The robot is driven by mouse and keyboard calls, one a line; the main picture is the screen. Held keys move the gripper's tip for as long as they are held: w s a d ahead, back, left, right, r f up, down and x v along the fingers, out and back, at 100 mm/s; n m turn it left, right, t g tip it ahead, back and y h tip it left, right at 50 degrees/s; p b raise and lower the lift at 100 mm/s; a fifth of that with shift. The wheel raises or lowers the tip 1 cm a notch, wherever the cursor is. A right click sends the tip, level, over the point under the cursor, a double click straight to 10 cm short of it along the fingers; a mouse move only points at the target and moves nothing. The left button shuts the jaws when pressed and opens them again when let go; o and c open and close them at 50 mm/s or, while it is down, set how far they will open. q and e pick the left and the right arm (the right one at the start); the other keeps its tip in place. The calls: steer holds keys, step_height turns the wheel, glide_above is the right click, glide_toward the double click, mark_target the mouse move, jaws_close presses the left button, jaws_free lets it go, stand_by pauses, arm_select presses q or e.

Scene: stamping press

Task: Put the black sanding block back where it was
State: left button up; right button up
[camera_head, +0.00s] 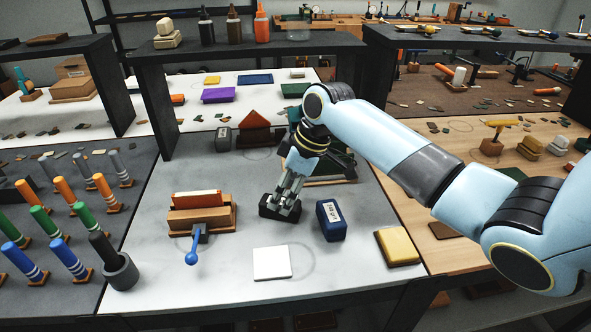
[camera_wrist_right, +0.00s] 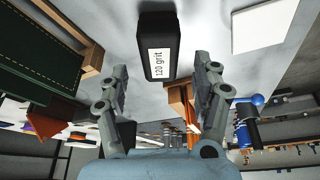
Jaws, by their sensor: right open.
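The black sanding block (camera_head: 268,211) lies on the grey-white table top in the middle of the head view. In the right wrist view the black block (camera_wrist_right: 158,25) shows a white label reading "120 grit". My right gripper (camera_head: 284,197) points down at the block in the head view, its fingers hiding part of it. In the right wrist view the fingers (camera_wrist_right: 160,72) are apart, one on each side of the block, with gaps between. My left gripper is not in view.
A dark blue labelled block (camera_head: 329,222) stands right of the black block. A yellow block (camera_head: 397,247) sits farther right. A white square (camera_head: 272,263) lies in front, beside a faint ring. A wooden vise (camera_head: 203,220) with blue handle stands left. A grey block (camera_head: 222,139) is behind.

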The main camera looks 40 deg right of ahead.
steer(key=v, duration=0.8)
steer(key=shift+r, duration=0.3)
steer(key=shift+s+d, duration=0.1)
steer(key=shift+s, duration=0.05)
